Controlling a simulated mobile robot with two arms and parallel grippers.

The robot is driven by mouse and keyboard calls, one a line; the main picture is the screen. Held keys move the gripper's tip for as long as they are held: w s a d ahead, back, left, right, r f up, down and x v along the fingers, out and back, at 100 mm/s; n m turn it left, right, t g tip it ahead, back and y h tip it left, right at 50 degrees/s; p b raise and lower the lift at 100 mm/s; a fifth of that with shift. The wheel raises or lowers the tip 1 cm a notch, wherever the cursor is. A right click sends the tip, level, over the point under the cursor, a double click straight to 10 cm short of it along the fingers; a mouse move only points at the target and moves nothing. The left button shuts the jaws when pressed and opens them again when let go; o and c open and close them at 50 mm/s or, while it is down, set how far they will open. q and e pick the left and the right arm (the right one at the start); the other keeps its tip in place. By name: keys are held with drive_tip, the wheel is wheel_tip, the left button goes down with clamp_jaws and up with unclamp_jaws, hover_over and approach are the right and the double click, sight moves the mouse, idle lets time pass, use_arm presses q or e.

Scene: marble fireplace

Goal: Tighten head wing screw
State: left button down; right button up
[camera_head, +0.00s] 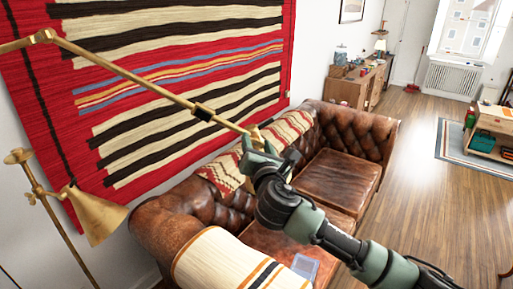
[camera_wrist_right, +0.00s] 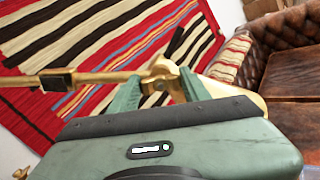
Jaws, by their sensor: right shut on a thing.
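A brass lamp arm (camera_head: 150,83) slopes down from the upper left in the head view to a joint beside my right gripper (camera_head: 258,150). In the right wrist view the brass head joint with its screw (camera_wrist_right: 160,72) sits between the two green fingertips of my right gripper (camera_wrist_right: 160,88), which is shut on it. The lamp arm also shows in the right wrist view (camera_wrist_right: 105,77), coming in from the left. The brass lamp head (camera_wrist_right: 236,94) shows partly behind the right finger. The screw's wings are too small to make out clearly. My left gripper is not in view.
A second brass lamp shade (camera_head: 97,214) stands at the lower left. A brown leather sofa (camera_head: 340,180) with a striped throw lies below my right arm. A striped rug (camera_head: 180,60) hangs on the wall behind. Open wooden floor (camera_head: 425,200) lies to the right.

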drive_tip(key=m, duration=0.2)
drive_tip(key=m+b, duration=0.1)
drive_tip(key=shift+f+m, duration=0.2)
drive_tip(key=shift+m, duration=0.2)
drive_tip(key=m+b, duration=0.1)
drive_tip(key=m, duration=0.2)
drive_tip(key=shift+d+m, duration=0.1)
drive_tip(key=shift+m, duration=0.2)
drive_tip(key=m+b, duration=0.1)
drive_tip(key=m, duration=0.4)
drive_tip(key=shift+f+m+b, duration=0.1)
drive_tip(key=shift+m+b, duration=0.25)
drive_tip(key=shift+m, duration=0.05)
drive_tip(key=o, duration=1.4)
drive_tip(key=shift+d, duration=0.1)
drive_tip(key=shift+c, duration=0.2)
